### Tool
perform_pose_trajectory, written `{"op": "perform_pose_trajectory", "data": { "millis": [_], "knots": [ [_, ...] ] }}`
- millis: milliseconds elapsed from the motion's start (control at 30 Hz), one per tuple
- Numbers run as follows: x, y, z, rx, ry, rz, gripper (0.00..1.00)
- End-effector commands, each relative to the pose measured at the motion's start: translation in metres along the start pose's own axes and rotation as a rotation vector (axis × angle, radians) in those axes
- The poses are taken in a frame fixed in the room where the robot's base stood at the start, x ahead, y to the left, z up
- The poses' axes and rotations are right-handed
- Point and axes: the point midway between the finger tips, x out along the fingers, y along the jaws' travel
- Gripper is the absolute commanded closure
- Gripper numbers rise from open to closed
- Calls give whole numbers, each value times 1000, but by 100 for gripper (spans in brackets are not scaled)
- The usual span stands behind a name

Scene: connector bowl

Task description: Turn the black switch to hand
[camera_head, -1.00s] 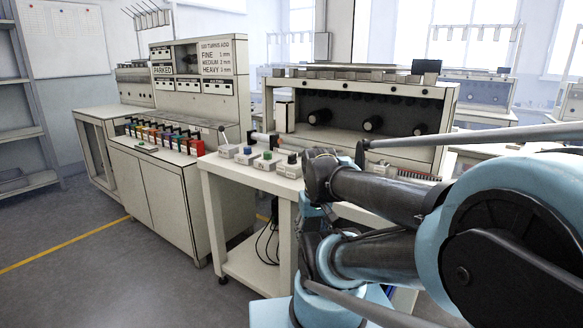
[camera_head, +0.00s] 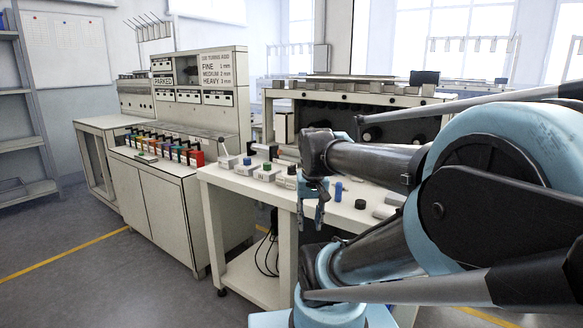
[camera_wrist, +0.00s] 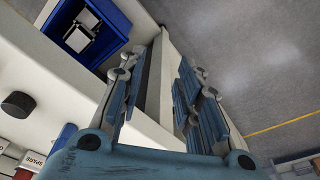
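A row of small pale boxes with coloured knobs stands on the white table's left part in the head view. One box has a green knob (camera_head: 267,166). The box nearest my arm has a dark knob (camera_head: 291,170), which may be the black switch; its markings are too small to read. My gripper (camera_head: 312,208) hangs at the table's front edge, to the right of and nearer than these boxes. In the wrist view my gripper (camera_wrist: 155,78) is open, its fingers apart and empty, over the table edge and floor. No knobbed switch box is clear there.
The wrist view shows a blue bin (camera_wrist: 60,32), a black round piece (camera_wrist: 18,104) and a SPARE label (camera_wrist: 35,159). A bench with coloured blocks (camera_head: 196,158) stands left. Floor is clear in front.

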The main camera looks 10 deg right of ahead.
Motion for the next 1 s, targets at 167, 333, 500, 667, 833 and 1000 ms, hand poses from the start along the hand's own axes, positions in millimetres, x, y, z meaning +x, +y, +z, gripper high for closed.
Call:
{"op": "perform_pose_trajectory", "data": {
  "millis": [167, 333, 500, 667, 833, 1000],
  "knots": [
    [-40, -4, -47, 88, -21, 3, 68],
    [-72, -8, -90, 174, -41, 7, 68],
    [-100, -12, -135, 259, -62, 14, 68],
    [-123, -16, -178, 338, -79, 21, 68],
    [-143, -20, -224, 424, -99, 31, 68],
    [-159, -24, -269, 507, -118, 42, 68]
  ]
}}
